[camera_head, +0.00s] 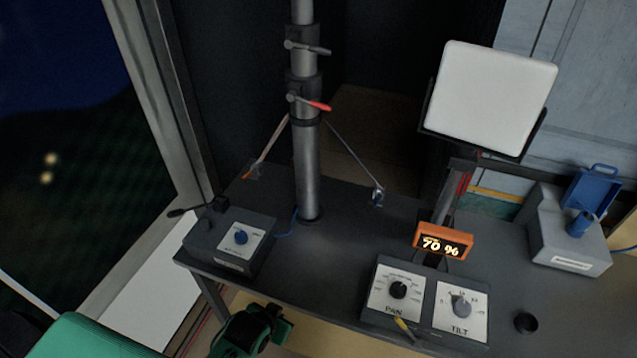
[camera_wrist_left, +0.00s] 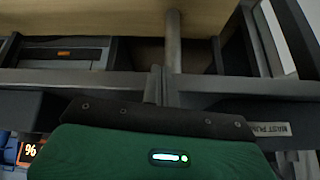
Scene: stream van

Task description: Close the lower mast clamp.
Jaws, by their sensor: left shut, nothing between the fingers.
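The grey mast (camera_head: 307,165) stands upright on the dark bench. Its lower clamp (camera_head: 303,112) is a dark collar with a lever (camera_head: 318,105) that ends in a red tip and sticks out to the right. A second, upper clamp (camera_head: 303,62) with a plain grey lever sits above it. My left gripper (camera_head: 277,320) is low at the front of the bench, well below the clamp and apart from it. It is shut and empty; its fingers also show in the left wrist view (camera_wrist_left: 160,86). The clamp is not in the wrist view. My right gripper is not in view.
A mast pump box (camera_head: 230,242) stands left of the mast. Thin stays slope from the mast to the bench (camera_head: 335,232). Air before the mast is clear.

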